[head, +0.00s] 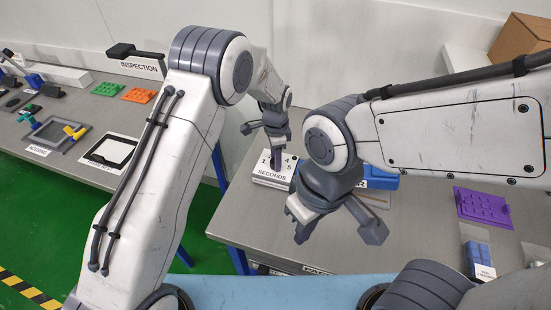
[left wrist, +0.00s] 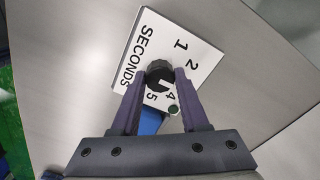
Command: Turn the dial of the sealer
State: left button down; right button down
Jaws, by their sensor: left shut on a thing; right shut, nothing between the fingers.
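The sealer's white dial plate (left wrist: 195,55) carries printed numbers and the word SECONDS; it also shows in the head view (head: 263,181). Its dark round dial (left wrist: 158,71) stands between the fingertips of my left gripper (left wrist: 160,78), which is shut on it. The fingers hide part of the plate, and I cannot tell which number the dial points to. In the head view my left gripper (head: 277,144) is over the plate from above. My right gripper (head: 304,230) is shut and empty, held above the bench in front of the plate.
A blue part (head: 383,183) is behind my right wrist, mostly hidden. A purple tray (head: 482,207) and blue blocks (head: 479,254) lie at the right. A second bench (head: 60,170) on the left holds trays and tools. Bare grey bench (head: 245,222) lies left of the right gripper.

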pick_arm(q)
jog(key=shift+c, duration=2.1)
grip_release()
jog(key=shift+r, duration=0.1)
notch_tip(320, 180, up, 10)
jog(key=b, duration=0.2)
jog(key=shift+r, duration=0.2)
